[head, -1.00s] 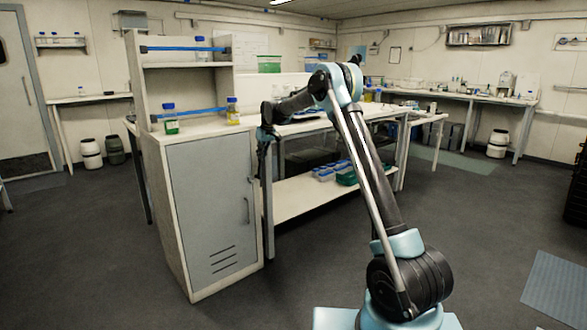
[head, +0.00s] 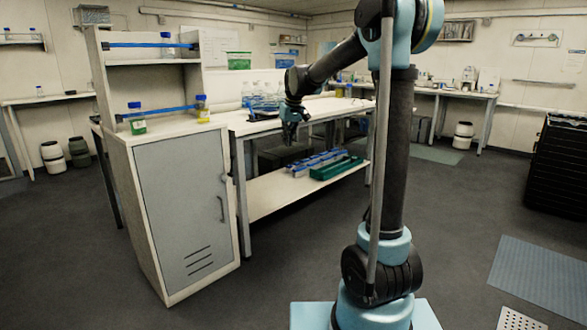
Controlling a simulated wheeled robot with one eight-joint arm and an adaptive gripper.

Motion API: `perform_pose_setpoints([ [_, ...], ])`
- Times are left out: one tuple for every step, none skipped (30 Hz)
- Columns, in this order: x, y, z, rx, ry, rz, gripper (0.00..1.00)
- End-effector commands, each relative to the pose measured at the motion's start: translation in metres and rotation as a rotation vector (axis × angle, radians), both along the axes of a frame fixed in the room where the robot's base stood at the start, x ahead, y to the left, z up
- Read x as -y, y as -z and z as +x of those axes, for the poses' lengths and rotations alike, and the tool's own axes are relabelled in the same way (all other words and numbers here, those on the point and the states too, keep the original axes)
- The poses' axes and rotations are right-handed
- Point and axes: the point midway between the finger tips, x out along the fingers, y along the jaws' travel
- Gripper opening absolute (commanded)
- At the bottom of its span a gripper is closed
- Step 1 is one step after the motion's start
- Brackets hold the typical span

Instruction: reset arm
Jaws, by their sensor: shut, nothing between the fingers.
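My arm stands upright on its light blue base at the right of the middle in the head view. Its upper part bends to the left and down. My gripper (head: 291,132) hangs from the forearm with its fingers pointing down. It is small and dark in this view, shut and empty. In the picture it overlaps the front edge of the white bench (head: 262,119). I cannot tell how far apart they are. The gripper touches nothing that I can see.
A white cabinet (head: 186,209) at left carries a green-labelled bottle (head: 136,120) and a yellow one (head: 202,108). The bench's lower shelf holds blue racks (head: 318,163) and a green tray (head: 336,167). A black stack (head: 558,170) stands at right. Open floor lies around my base.

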Motion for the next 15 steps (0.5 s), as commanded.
perform_pose_setpoints([
  [0.014,-0.001,-0.016,-0.003,0.018,-0.001,0.0],
  [0.02,-0.002,-0.023,-0.005,0.027,-0.003,0.0],
  [0.029,-0.002,-0.035,-0.007,0.039,-0.003,0.0],
  [0.036,-0.002,-0.043,-0.008,0.048,-0.005,0.0],
  [0.042,-0.001,-0.051,-0.01,0.057,-0.005,0.0],
  [0.051,-0.001,-0.063,-0.012,0.07,-0.007,0.0],
  [0.057,0.0,-0.071,-0.014,0.079,-0.007,0.0],
  [0.063,0.001,-0.08,-0.016,0.088,-0.008,0.0],
  [0.07,0.002,-0.091,-0.019,0.101,-0.009,0.0],
  [0.076,0.004,-0.1,-0.021,0.111,-0.01,0.0],
  [0.082,0.005,-0.108,-0.023,0.121,-0.012,0.0],
  [0.09,0.007,-0.12,-0.025,0.132,-0.012,0.0],
  [0.095,0.009,-0.129,-0.026,0.141,-0.014,0.0],
  [0.1,0.011,-0.138,-0.028,0.15,-0.014,0.0],
  [0.107,0.014,-0.149,-0.03,0.163,-0.015,0.0],
])
